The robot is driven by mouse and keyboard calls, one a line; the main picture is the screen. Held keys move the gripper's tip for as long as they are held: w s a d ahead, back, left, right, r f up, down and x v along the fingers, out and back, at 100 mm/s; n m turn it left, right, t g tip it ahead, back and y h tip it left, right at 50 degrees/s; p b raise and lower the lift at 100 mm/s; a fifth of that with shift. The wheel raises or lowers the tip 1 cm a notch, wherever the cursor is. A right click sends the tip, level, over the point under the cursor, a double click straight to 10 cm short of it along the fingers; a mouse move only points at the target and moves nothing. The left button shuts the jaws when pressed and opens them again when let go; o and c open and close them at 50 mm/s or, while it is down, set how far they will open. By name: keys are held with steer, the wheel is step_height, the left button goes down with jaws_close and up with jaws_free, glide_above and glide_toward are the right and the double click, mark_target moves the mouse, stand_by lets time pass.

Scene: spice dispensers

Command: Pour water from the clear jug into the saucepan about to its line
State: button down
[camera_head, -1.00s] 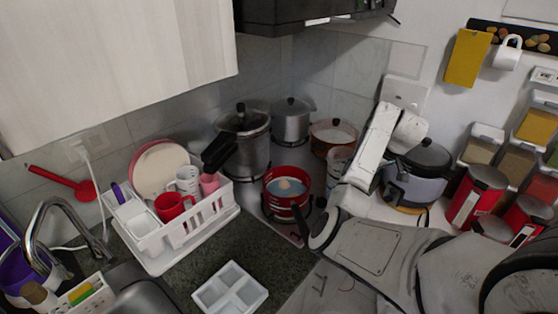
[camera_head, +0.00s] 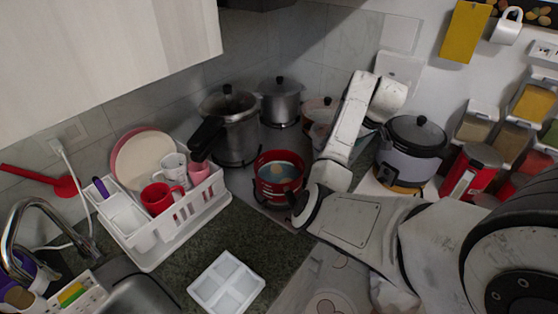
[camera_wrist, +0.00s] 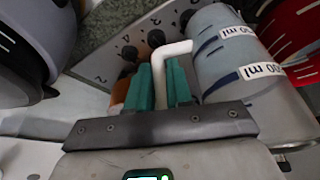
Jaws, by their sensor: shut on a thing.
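The clear jug (camera_wrist: 232,50) fills the right of the wrist view, with dark level marks and white "ml" labels. My gripper (camera_wrist: 161,78) is shut on its white handle, one teal finger on each side. In the head view my arm hides the gripper and most or all of the jug. The red saucepan (camera_head: 261,189) stands on the stove, its inside bluish with a tan round patch. What looks like its red wall (camera_wrist: 290,28) shows beyond the jug in the wrist view. I cannot make out the saucepan's line, the jug's water level, or any stream.
A tall pot (camera_head: 233,135), a lidded steel pot (camera_head: 281,104) and a copper-coloured pot (camera_head: 318,106) stand behind the saucepan. A rice cooker (camera_head: 408,160) is right of my arm. A dish rack (camera_head: 150,258) and a white divided tray (camera_head: 227,284) lie left and in front.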

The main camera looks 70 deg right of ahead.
steer(key=w+a+r+g+h, duration=0.1)
steer(key=r, duration=0.1)
steer(key=w+a+r+n+g+h, duration=0.1)
steer(key=r+h, duration=0.1)
steer(key=w+a+r+g+h, duration=0.1)
steer(key=r+g, duration=0.1)
steer(key=shift+w+a+r, duration=0.25)
steer(key=shift+w, duration=0.1)
steer(key=shift+w+a+r+n+g+h, duration=0.2)
steer(key=shift+r+g+h, duration=0.2)
steer(key=shift+r, duration=0.25)
steer(key=shift+w+a+r+n+g+h, duration=0.2)
steer(key=shift+r+g+h, duration=0.2)
steer(key=shift+r, duration=0.25)
steer(key=shift+w+a+r+g+h, duration=0.2)
steer(key=shift+r+h, duration=0.1)
steer(key=shift+r, duration=0.15)
steer(key=shift+w+a+r+g+h, duration=0.1)
steer(key=shift+w+r+g+h, duration=0.1)
steer(key=shift+r+h, duration=0.15)
stand_by(0.4)
